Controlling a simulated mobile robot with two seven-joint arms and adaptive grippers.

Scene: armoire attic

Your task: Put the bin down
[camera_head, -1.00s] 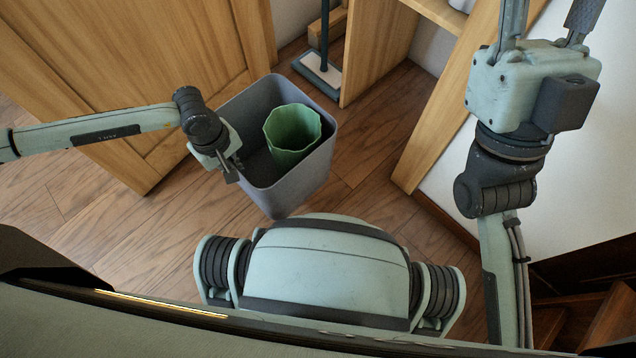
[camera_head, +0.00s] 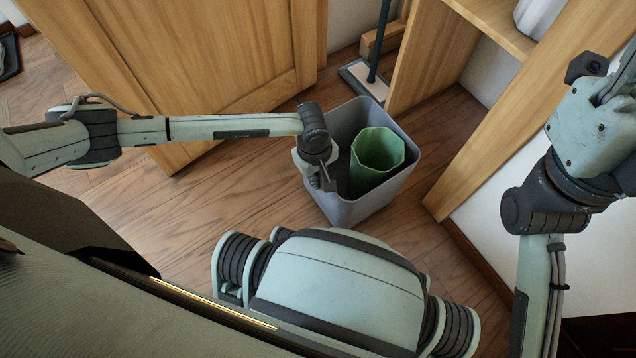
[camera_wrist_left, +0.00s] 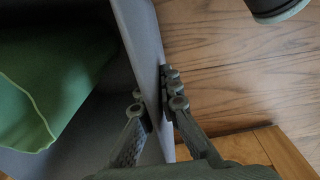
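The grey bin (camera_head: 345,213) is upright in front of me, with a green container (camera_head: 378,160) inside it. My left gripper (camera_head: 325,180) is at the bin's left rim. In the left wrist view, the fingers of the left gripper (camera_wrist_left: 160,105) are closed on the bin's thin wall (camera_wrist_left: 143,40), one on each side, with the green container (camera_wrist_left: 50,75) on the inner side. I cannot tell whether the bin's base touches the floor. My right arm (camera_head: 590,125) is raised at the right; its fingertips are outside the head view.
A wooden door or panel (camera_head: 215,50) stands behind the left arm. A wooden shelf unit (camera_head: 430,60) and a broom or mop head (camera_head: 362,80) are behind the bin. A leaning wooden board (camera_head: 520,110) is to the right. Wooden floor (camera_head: 180,215) is clear left of the bin.

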